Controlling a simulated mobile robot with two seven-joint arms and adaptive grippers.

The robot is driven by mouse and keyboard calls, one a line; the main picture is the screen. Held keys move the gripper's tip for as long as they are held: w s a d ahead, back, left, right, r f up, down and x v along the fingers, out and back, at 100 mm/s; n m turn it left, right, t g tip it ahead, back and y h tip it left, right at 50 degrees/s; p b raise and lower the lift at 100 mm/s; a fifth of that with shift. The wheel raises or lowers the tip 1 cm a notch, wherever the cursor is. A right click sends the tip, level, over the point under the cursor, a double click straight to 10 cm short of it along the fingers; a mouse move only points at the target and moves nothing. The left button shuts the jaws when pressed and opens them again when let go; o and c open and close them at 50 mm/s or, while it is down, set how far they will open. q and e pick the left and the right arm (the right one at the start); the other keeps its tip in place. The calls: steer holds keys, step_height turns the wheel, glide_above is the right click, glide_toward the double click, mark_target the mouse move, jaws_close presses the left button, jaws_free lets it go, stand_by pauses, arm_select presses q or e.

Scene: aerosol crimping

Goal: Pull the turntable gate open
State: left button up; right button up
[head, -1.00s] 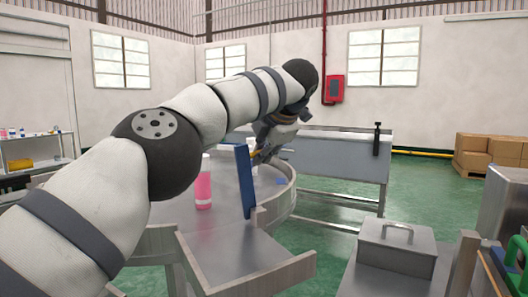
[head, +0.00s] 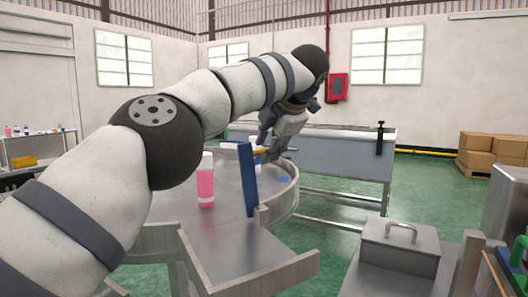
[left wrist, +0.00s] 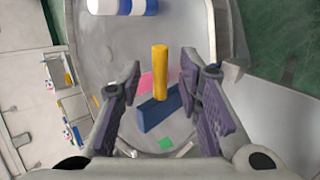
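The turntable gate is a blue upright panel (head: 248,180) at the front rim of the round metal turntable (head: 225,215). Its yellow handle (head: 261,150) sticks out near the top, toward the right. My left gripper (head: 270,146) is at the handle, seen small and partly overlapping it. In the left wrist view the fingers (left wrist: 161,82) are spread wide, with the yellow handle (left wrist: 160,72) between them and a gap on each side. The blue gate (left wrist: 158,110) lies beyond. My right gripper is out of view.
A pink and white can (head: 205,182) stands on the turntable left of the gate. A metal chute (head: 255,262) leads off the front. A lidded metal box (head: 398,245) stands at right, and a grey table (head: 340,155) behind. Cardboard boxes (head: 490,150) are far right.

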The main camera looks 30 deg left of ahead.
arm_select(q)
steer(key=v, duration=0.9)
steer(key=shift+s+d+r, duration=0.2)
